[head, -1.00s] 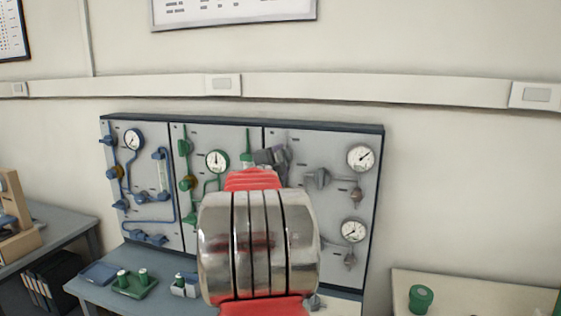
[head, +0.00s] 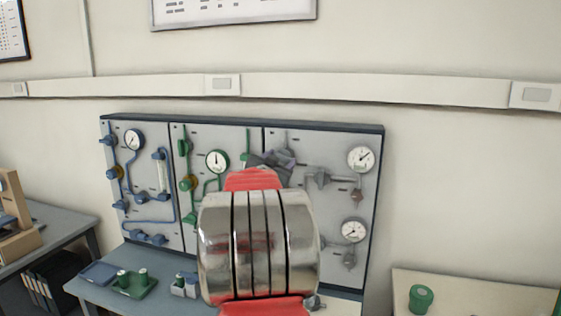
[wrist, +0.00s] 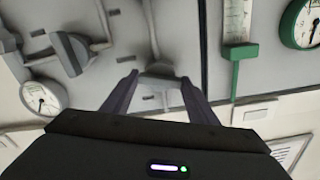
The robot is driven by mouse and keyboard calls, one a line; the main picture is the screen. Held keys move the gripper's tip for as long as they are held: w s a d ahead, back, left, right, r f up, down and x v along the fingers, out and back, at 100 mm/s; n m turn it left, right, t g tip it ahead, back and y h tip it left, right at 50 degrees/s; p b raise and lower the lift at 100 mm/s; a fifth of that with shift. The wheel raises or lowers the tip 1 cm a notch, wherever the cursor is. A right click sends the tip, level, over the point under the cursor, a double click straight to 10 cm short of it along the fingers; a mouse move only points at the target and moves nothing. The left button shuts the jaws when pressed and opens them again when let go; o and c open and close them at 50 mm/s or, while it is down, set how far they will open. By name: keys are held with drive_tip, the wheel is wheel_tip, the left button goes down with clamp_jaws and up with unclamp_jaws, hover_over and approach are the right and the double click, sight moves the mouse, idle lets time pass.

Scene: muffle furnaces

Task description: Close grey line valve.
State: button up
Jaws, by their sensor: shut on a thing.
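The grey line valve (wrist: 160,78) has a pale grey handle and shows in the wrist view near the middle, against the grey panel. My gripper (wrist: 160,88) has one dark finger on each side of this handle and is shut on it. In the head view my gripper (head: 275,160) is at the upper left of the right-hand grey panel (head: 330,145). There my own arm and the gripper hide the handle, so its exact angle is unclear.
Another grey fitting (head: 317,178) sits just right of my gripper. Two gauges (head: 361,159) (head: 353,230) are further right on the panel. Green line parts (head: 217,161) and blue line parts (head: 135,139) are to the left. A bench (head: 100,290) stands below.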

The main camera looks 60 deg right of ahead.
drive_tip(key=n, duration=0.3)
drive_tip(key=shift+f+n, duration=0.3)
drive_tip(key=shift+f, duration=0.1)
drive_tip(key=o, duration=0.7)
drive_tip(key=shift+c, duration=0.2)
drive_tip(key=o, duration=0.4)
drive_tip(key=shift+r, duration=0.25)
drive_tip(key=a, duration=0.4)
drive_tip(key=s+a, duration=0.1)
drive_tip(key=a, duration=0.4)
drive_tip(key=s+a, duration=0.1)
drive_tip(key=a, duration=0.3)
drive_tip(key=shift+s+a, duration=0.1)
drive_tip(key=shift+a, duration=0.25)
